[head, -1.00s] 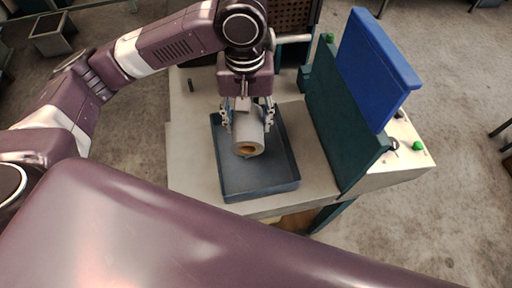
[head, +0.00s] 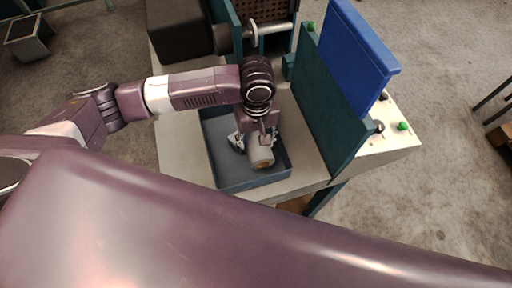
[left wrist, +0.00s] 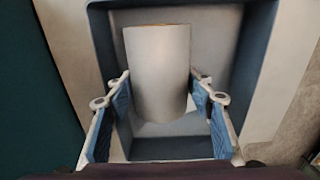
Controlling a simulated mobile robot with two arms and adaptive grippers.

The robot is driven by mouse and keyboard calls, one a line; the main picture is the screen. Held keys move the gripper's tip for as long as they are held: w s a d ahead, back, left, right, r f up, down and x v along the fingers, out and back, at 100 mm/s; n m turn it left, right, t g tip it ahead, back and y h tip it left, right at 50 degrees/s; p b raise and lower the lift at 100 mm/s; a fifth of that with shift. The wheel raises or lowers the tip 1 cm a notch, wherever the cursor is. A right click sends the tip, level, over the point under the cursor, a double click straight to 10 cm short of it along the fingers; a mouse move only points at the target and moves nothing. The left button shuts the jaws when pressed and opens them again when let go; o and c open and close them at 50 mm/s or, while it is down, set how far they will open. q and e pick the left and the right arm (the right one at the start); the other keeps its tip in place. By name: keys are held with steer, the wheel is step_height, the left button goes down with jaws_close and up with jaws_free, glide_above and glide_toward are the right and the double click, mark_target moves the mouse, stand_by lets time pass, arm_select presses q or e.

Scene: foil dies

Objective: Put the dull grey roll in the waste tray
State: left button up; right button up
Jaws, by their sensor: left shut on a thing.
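The dull grey roll (head: 262,158) has a brownish core showing at its near end. My left gripper (head: 254,142) is shut on it from above, inside the outline of the waste tray (head: 240,184). In the left wrist view the roll (left wrist: 158,75) is between the two blue-padded fingers, over the tray (left wrist: 257,45). The tray is blue-grey and shallow, with a bare floor around the roll. I cannot tell whether the roll touches the floor. My right gripper is not in view.
A teal upright panel (head: 325,95) and a blue panel (head: 358,50) stand right of the tray. A green button (head: 403,126) is on the pale table (head: 180,160) beyond them. A dark box (head: 180,30) and a spindle with a pale disc (head: 270,31) are behind.

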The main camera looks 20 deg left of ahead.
mark_target(256, 150)
arm_select(q)
step_height(256, 150, down, 4)
steer(key=shift+f, duration=0.2)
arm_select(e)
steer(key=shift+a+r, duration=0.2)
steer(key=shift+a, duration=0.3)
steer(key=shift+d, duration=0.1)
arm_select(q)
steer(key=o, duration=1.4)
steer(key=shift+f, duration=0.15)
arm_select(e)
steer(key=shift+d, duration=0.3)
